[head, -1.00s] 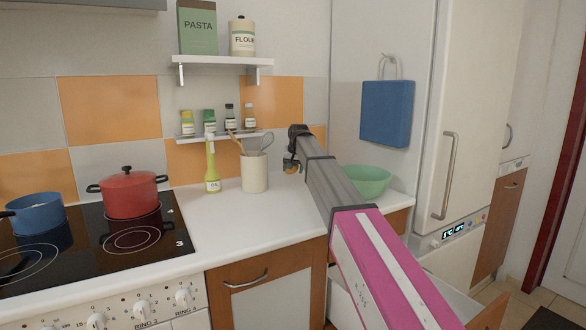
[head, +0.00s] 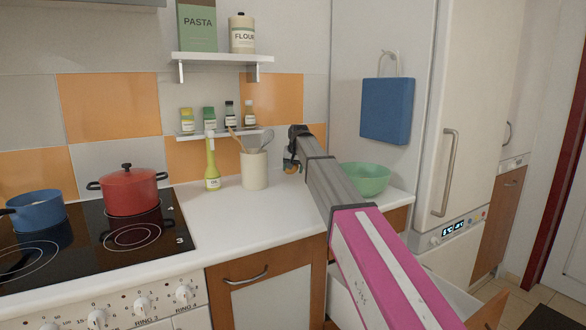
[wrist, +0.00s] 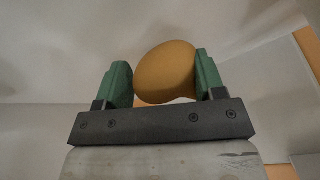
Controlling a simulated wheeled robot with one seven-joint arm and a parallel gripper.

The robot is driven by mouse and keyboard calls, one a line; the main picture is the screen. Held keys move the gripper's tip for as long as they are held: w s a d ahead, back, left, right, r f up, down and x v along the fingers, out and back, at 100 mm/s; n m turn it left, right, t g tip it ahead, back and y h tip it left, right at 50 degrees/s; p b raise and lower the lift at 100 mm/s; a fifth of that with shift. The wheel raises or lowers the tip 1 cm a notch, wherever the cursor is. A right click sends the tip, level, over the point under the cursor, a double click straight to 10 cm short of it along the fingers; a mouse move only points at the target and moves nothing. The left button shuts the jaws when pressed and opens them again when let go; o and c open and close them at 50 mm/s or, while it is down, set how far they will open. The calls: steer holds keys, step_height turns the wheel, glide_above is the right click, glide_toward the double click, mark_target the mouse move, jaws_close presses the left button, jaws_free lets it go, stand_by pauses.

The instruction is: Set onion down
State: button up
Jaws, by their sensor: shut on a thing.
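The onion (wrist: 166,72) is a smooth, golden-brown rounded thing in the wrist view. It sits between the two green fingers of my gripper (wrist: 162,80), which is shut on it. In the head view my gripper (head: 291,163) is at the far end of my arm, over the back part of the white counter. A small orange-brown bit of the onion (head: 290,169) shows below it there. Most of the onion is hidden, and I cannot tell whether it touches the counter.
A utensil crock (head: 254,170) and an oil bottle (head: 212,168) stand left of my gripper. A green bowl (head: 368,179) is to its right, partly behind my arm. A spice shelf (head: 215,135) is on the wall. The front of the white counter (head: 240,215) is clear.

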stand_by(0.4)
steer(key=o, duration=1.2)
